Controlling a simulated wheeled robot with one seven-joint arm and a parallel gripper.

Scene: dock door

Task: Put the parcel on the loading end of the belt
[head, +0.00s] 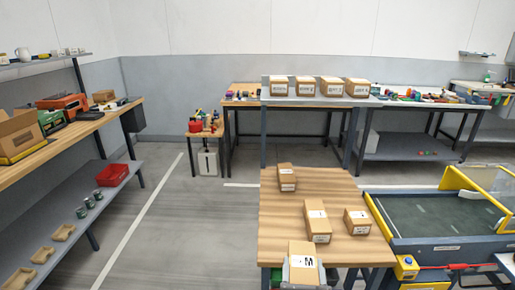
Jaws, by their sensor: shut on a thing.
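A brown parcel with a white label (303,252) is at the front edge of the wooden table, low in the head view. My gripper (303,272) is shut on it, with grey fingers at its left and right sides. I cannot tell whether the parcel is resting on the table or held just above it. The belt (430,213) is a dark green surface with yellow guards, to the right of the table. No parcel shows on the visible part of the belt.
The wooden table (277,235) also holds three other parcels: one at the back (286,178), one in the middle (317,222) and one at the right (358,222). A yellow control box (406,267) stands between table and belt. The floor at left (190,235) is clear.

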